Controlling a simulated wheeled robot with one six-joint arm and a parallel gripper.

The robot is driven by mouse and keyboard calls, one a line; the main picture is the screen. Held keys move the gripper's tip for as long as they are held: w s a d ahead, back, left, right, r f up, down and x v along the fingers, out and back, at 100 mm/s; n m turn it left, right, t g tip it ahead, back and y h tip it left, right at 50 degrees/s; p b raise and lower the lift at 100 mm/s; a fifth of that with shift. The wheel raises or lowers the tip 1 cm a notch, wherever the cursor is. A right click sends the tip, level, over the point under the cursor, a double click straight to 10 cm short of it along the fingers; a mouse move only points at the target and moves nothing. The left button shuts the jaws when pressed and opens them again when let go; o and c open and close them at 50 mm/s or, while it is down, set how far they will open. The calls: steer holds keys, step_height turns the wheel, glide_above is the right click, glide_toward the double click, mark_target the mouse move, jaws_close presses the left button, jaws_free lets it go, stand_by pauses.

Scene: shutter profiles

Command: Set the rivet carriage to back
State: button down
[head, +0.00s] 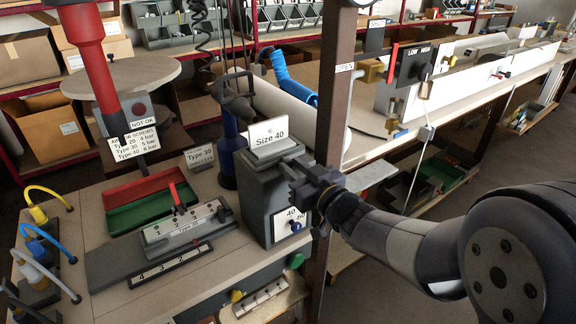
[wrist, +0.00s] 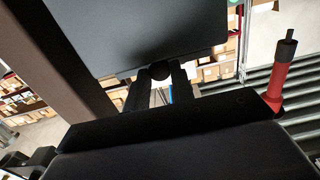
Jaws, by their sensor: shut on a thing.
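My gripper (head: 303,186) is at the upper right side of a grey box-shaped unit (head: 258,207) on the bench. In the wrist view my gripper (wrist: 160,86) is shut on a dark round knob (wrist: 160,72) at the lower edge of a dark panel (wrist: 150,35). In the head view the gripper hides this knob. No part is labelled as the rivet carriage, and I cannot tell its position.
A numbered fixture (head: 185,228) and red and green trays (head: 150,203) are left of the unit. A red-handled tool (head: 85,45) hangs over the bench. A dark upright post (head: 333,110) stands close right of the unit. A white-topped bench (head: 375,148) lies behind it.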

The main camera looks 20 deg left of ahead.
steer(key=shift+f, duration=0.1)
steer(key=c, duration=1.7)
jaws_free()
steer(key=o, duration=0.3)
steer(key=shift+s+d, duration=0.15)
steer(key=shift+d, duration=0.1)
steer(key=shift+o, duration=0.8)
steer(key=v, duration=1)
steer(key=shift+s+d, duration=0.2)
steer(key=shift+s, duration=0.1)
steer(key=x, duration=1.2)
steer(key=shift+w+a, duration=0.15)
steer(key=shift+w, duration=0.1)
